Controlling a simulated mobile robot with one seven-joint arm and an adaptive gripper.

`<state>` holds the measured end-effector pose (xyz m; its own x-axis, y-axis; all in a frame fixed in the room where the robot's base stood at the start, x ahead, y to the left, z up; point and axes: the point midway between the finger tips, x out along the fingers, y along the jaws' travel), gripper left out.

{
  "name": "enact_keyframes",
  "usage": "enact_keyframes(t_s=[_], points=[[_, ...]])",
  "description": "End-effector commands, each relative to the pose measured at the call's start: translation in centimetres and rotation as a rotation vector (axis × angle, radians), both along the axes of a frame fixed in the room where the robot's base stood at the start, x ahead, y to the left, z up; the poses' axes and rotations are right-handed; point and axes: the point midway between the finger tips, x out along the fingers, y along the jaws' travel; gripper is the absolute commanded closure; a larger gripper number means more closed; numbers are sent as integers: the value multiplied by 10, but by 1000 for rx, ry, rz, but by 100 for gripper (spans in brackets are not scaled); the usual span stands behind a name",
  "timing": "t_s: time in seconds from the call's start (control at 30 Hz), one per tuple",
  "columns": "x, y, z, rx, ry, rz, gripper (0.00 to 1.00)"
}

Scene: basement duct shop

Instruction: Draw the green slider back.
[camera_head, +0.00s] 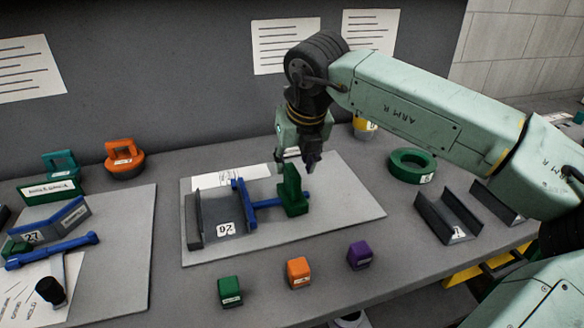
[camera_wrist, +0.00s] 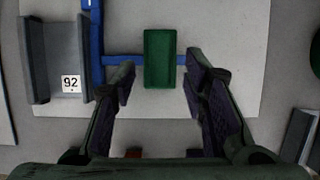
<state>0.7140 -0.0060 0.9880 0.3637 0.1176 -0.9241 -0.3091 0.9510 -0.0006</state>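My gripper (camera_head: 309,162) is above and behind the slider in the head view. In the wrist view my gripper (camera_wrist: 160,80) is open, with one finger on each side of the slider and gaps visible. Whether the fingertips reach its height is unclear.
The rail set stands on a grey board (camera_head: 345,205). Green (camera_head: 230,291), orange (camera_head: 298,272) and purple (camera_head: 360,255) cubes lie in front. A green ring (camera_head: 411,166) and a grey channel (camera_head: 447,217) are at right. Blue and orange pieces stand at left.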

Motion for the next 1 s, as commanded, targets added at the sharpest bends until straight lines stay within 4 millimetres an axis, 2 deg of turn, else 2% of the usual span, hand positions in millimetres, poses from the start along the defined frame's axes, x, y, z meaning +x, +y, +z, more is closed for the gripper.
enact_keyframes(t_s=[0.1,0.3,0.67,1.0], points=[[7,4,-18,2,3,1,60],[16,5,-39,1,2,1,60],[18,6,-45,0,-1,0,60],[18,6,-44,0,0,0,83]])
